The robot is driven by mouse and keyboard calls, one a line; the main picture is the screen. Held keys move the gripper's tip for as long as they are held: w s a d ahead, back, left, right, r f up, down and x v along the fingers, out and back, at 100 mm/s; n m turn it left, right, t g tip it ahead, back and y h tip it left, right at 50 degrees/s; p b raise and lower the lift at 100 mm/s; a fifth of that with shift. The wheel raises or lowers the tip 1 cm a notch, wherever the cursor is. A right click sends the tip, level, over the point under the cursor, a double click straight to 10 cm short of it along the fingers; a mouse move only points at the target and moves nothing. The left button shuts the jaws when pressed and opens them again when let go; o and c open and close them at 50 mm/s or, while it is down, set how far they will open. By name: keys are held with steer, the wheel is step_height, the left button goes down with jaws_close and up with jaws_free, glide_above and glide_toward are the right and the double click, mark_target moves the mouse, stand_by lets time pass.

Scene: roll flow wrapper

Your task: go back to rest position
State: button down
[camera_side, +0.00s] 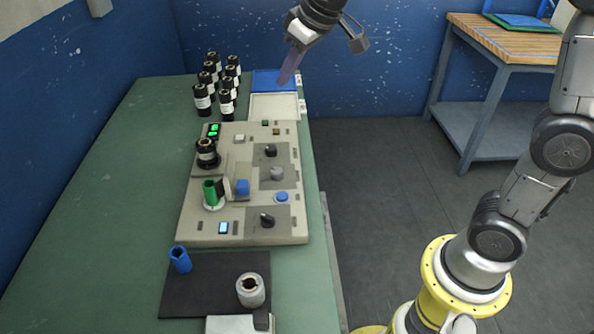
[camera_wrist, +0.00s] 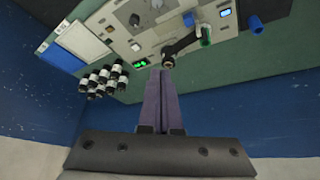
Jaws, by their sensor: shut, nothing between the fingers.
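My gripper (camera_side: 282,82) hangs in the air at the top of the side view, above the far end of the green table. Its long purple fingers are together with nothing between them. In the wrist view my gripper (camera_wrist: 168,75) points toward the beige control panel (camera_wrist: 200,47), with the closed fingers in the middle of the picture. The panel (camera_side: 188,228) lies on the table in the side view, clear of the fingers.
Several black bottles (camera_side: 202,98) stand at the far end, left of a blue tray (camera_side: 268,78) and a white tray (camera_side: 272,106). A black mat (camera_side: 213,280) in front holds a blue tube (camera_side: 180,259) and a grey roll (camera_side: 250,290). A wooden-topped bench (camera_side: 505,38) stands at right.

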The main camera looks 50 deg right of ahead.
steer(key=s+d+r, duration=0.2)
steer(key=s+r, duration=0.1)
steer(key=s, duration=0.5)
steer(key=s+d+f+m, duration=0.1)
steer(key=s+f, duration=0.3)
steer(key=s, duration=0.5)
steer(key=s+f+m, duration=0.1)
steer(key=s+f, duration=0.4)
steer(key=s, duration=0.4)
steer(key=shift+s+d+h, duration=0.3)
steer(key=shift+d, duration=0.05)
